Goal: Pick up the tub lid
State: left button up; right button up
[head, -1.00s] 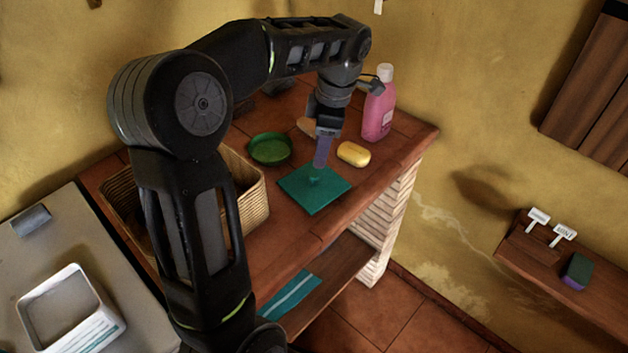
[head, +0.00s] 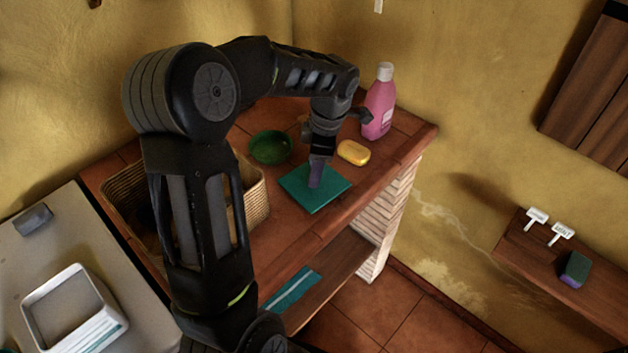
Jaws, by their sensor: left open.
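The tub lid (head: 327,195), a flat teal square, lies on the tiled brick counter. My left gripper (head: 316,184) is open and points down over the lid's upper left part. Its fingertips are at or just above the lid; I cannot tell whether they touch it. An open white tub (head: 115,330) with a teal-marked side stands on the pale surface at the lower left. My right gripper is not in view.
A yellow soap bar (head: 353,152), a pink bottle (head: 378,108) and a green bowl (head: 269,147) stand near the lid. A wicker basket (head: 258,200) is left of it, partly behind my arm. A striped teal cloth (head: 293,289) lies on the lower shelf.

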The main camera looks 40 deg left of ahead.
pick_arm(q)
jog(key=shift+f, duration=0.35)
dwell(0.3)
grip_shut()
dwell(0.4)
